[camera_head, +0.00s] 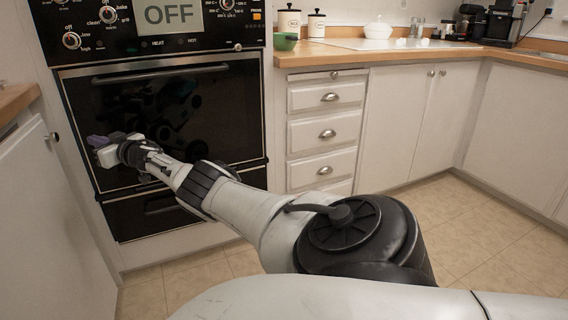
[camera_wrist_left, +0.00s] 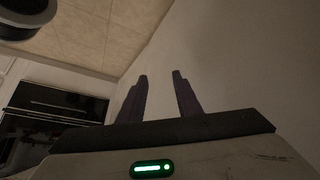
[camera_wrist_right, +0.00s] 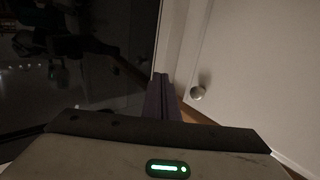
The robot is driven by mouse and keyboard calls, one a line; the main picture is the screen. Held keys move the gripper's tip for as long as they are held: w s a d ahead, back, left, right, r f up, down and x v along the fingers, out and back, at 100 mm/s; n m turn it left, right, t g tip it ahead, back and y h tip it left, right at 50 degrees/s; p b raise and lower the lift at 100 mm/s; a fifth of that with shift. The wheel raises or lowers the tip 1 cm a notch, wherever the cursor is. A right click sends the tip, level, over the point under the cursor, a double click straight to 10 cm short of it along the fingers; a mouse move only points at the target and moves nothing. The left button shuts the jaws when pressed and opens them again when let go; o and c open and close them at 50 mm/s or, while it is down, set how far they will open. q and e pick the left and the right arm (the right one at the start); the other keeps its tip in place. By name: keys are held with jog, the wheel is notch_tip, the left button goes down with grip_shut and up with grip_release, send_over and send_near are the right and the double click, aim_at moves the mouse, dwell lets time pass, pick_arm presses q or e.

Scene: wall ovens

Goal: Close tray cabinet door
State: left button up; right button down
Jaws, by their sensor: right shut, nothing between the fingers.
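A white cabinet door (camera_head: 45,225) with a small round knob stands at the left in the head view, left of the wall oven. I cannot tell whether it is fully shut or slightly ajar. A white door (camera_wrist_right: 250,75) with a round knob (camera_wrist_right: 197,92) shows at the right in the right wrist view. My right gripper (camera_head: 95,140) is shut and empty, in front of the oven's left edge; its fingers (camera_wrist_right: 160,80) point between the dark oven glass and the white door. My left gripper (camera_wrist_left: 160,76) is open and empty beside a plain light surface, outside the head view.
The black wall oven (camera_head: 215,120) has a horizontal handle and a dark lower panel (camera_head: 145,212). White drawers (camera_head: 325,135) and cabinets (camera_head: 405,125) stand to the right under a wooden counter (camera_head: 310,54). The tiled floor (camera_head: 490,215) at the right is clear.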

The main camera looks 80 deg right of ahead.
jog(key=shift+w, duration=0.1)
dwell(0.6)
